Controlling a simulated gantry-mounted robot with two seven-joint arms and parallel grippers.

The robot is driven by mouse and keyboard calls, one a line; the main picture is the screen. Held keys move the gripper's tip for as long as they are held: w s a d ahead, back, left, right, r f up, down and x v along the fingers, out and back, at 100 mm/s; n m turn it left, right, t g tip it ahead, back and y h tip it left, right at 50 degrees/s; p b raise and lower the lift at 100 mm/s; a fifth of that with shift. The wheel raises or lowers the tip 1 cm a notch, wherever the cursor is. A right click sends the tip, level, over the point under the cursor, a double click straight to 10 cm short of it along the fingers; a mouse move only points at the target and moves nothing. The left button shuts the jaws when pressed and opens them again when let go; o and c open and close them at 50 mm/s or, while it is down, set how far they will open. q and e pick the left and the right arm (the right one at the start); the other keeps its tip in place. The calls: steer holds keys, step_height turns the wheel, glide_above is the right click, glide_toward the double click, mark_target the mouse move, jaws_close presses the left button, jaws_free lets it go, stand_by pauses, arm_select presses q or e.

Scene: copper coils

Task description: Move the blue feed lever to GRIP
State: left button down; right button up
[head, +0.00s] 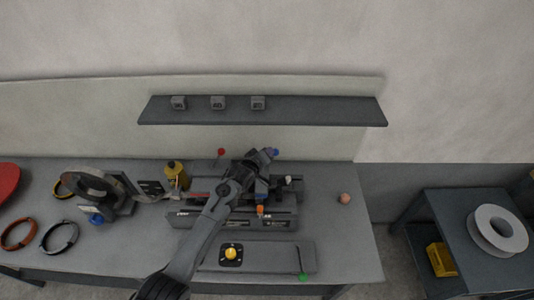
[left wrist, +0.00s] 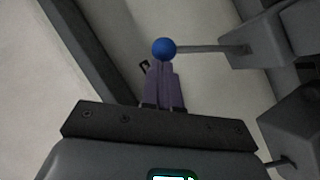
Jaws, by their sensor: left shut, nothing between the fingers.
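The blue feed lever's ball knob (head: 275,152) shows at the back of the machine on the bench in the head view. In the left wrist view the blue ball (left wrist: 163,48) sits on a thin grey rod that runs right to a grey block. My left gripper (head: 266,156) reaches over the machine to the knob. In the left wrist view its shut fingers (left wrist: 162,72) end right at the ball, with nothing between them. I cannot tell whether the tips touch the ball. The GRIP marking is not readable. My right gripper is not in view.
A red ball knob (head: 221,152) and a yellow bottle (head: 174,174) stand left of my arm. A panel with a yellow knob (head: 231,253) and a green knob (head: 303,277) lies in front. A dark shelf (head: 320,112) hangs behind. The bench's right end is mostly clear.

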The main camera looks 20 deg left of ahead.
arm_select(q)
steer(key=shift+d+f, duration=0.1)
steer(key=shift+d, duration=0.15)
steer(key=s+a+r+p, duration=0.1)
steer(key=s+a+r, duration=0.1)
steer(key=s, duration=0.3)
steer(key=s+a+r+p, duration=0.1)
steer(key=s+a+r, duration=0.1)
steer(key=s+r, duration=0.3)
steer(key=shift+s+a+p, duration=0.25)
steer(key=shift+a+p, duration=0.05)
steer(key=shift+a, duration=0.05)
stand_by(0.3)
